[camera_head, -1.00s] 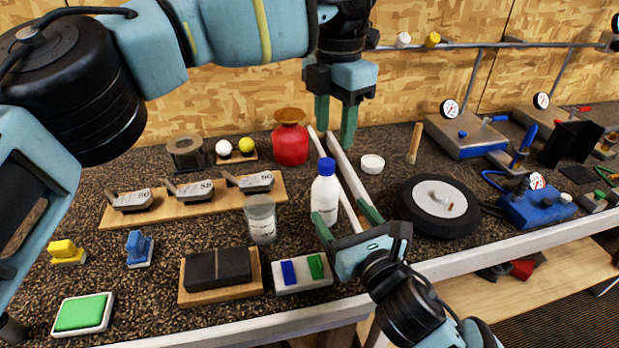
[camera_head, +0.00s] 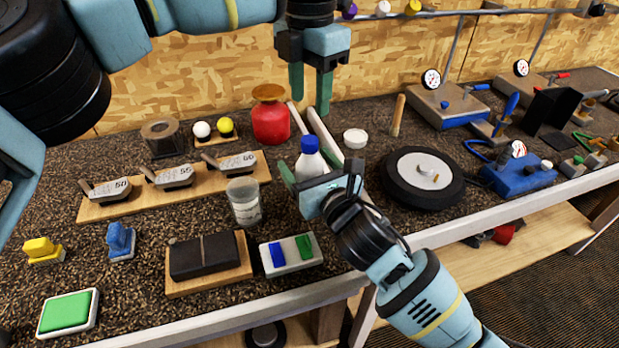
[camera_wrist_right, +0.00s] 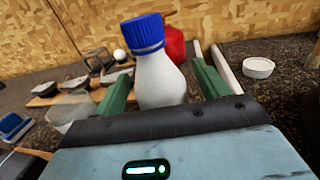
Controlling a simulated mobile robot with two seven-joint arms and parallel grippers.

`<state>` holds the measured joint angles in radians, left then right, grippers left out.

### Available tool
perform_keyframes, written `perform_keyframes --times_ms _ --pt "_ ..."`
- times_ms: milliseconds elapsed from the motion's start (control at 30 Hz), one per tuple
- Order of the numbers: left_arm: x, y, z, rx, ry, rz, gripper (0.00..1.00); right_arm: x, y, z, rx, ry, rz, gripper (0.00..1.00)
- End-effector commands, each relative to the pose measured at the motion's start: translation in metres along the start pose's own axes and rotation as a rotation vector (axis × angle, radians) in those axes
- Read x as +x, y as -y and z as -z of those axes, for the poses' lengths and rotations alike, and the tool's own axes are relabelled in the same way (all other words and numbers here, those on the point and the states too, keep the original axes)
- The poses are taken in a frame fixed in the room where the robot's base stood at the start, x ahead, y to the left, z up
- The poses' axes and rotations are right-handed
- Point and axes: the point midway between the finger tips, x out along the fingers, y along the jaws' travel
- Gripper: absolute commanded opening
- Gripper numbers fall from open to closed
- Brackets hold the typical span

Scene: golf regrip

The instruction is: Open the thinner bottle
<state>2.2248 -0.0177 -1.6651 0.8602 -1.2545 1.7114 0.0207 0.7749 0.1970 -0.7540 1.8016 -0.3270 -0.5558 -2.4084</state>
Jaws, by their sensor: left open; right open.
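The thinner bottle (camera_head: 309,164) is white with a blue cap and stands upright on the bench. In the right wrist view the bottle (camera_wrist_right: 160,80) stands between the two green fingers of my right gripper (camera_wrist_right: 162,88), with space visible beside it. In the head view my right gripper (camera_head: 320,174) is open and hides the bottle's lower part. The blue cap (camera_head: 309,145) is on the bottle, above the fingers. My left gripper (camera_head: 310,100) is open and empty, pointing down, higher up and behind the bottle in the picture. A wider red bottle (camera_head: 270,122) with an orange-brown top stands behind.
A clear cup (camera_head: 244,204) stands just left of the thinner bottle. Pale rails (camera_head: 325,133) run behind it. A round white lid (camera_head: 355,138) and a black wheel (camera_head: 423,180) are to the right.

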Motion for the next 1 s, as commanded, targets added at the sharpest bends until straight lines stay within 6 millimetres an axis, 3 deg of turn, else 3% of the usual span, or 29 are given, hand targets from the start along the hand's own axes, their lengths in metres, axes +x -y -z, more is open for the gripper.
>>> perform_keyframes --times_ms 167,467,1000 --pt "0.0000 0.0000 0.0000 0.000 0.000 0.000 0.45 0.0120 -0.0003 -0.0003 -0.001 0.000 0.000 0.73" --pt "0.0000 0.0000 0.0000 0.000 0.000 0.000 0.45 0.0140 -0.0001 -0.0001 -0.001 0.000 0.000 0.73" --pt "0.0000 0.0000 0.0000 0.000 0.000 0.000 0.45 0.0137 -0.0001 0.0002 -0.001 0.000 0.000 0.06"
